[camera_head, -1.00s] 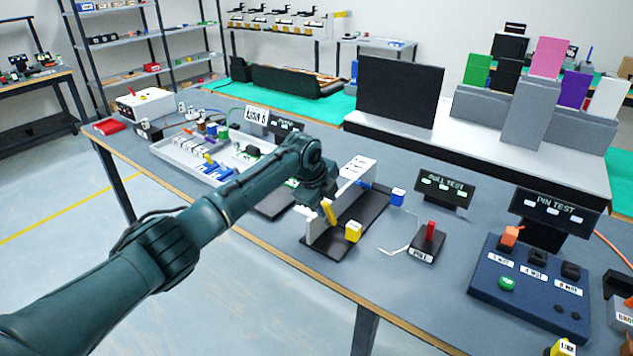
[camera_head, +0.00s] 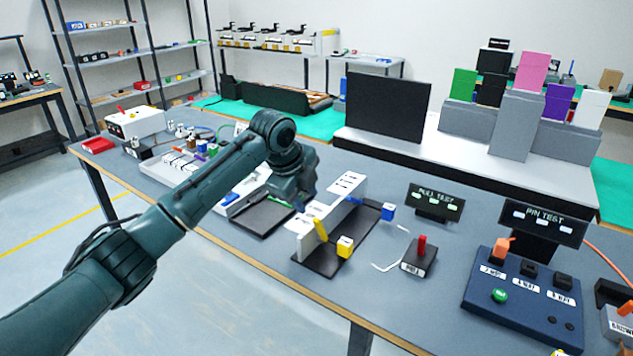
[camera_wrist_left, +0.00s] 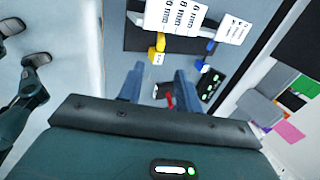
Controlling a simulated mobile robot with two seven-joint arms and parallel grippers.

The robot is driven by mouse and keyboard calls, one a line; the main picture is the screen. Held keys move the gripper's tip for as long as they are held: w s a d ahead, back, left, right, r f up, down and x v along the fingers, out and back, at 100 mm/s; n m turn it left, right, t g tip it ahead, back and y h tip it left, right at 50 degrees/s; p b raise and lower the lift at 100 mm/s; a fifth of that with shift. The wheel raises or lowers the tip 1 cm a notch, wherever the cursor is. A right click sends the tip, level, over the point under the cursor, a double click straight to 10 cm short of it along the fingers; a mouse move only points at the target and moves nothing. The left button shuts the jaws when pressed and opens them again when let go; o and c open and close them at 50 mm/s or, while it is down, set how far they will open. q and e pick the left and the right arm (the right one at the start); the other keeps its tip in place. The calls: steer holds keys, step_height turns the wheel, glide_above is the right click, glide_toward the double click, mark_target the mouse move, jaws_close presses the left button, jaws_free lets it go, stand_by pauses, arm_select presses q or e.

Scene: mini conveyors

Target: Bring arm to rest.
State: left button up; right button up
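My left arm comes in from the left in the head view, bent at the elbow over the table. My right gripper is not seen in either view.
On the table stand a yellow block (camera_head: 345,247), a blue block (camera_head: 388,211), a red lever switch (camera_head: 420,257) and a blue PIN TEST box (camera_head: 523,300). The front table strip near the fixture is clear.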

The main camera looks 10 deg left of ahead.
arm_select(q)
steer(key=s+d+f+n+t+h, duration=0.15)
steer(key=s+d+f+n, duration=0.25)
steer(key=s+f, duration=0.45)
steer(key=s+d+f+n+t+h, duration=0.15)
steer(key=s+d+f+n, duration=0.3)
steer(key=f, duration=0.75)
steer(key=s+a+f+n+t, duration=0.1)
steer(key=s+n, duration=0.4)
steer(key=s, duration=0.5)
steer(key=s+a+f+n+t+y, duration=0.1)
steer(key=s+a+n, duration=0.3)
steer(key=s, duration=0.6)
steer(key=shift+s+f+n+t, duration=0.15)
steer(key=shift+f+n+t, duration=0.35)
steer(key=shift+f+n, duration=0.35)
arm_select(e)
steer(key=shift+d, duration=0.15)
arm_select(q)
steer(key=shift+f, duration=0.1)
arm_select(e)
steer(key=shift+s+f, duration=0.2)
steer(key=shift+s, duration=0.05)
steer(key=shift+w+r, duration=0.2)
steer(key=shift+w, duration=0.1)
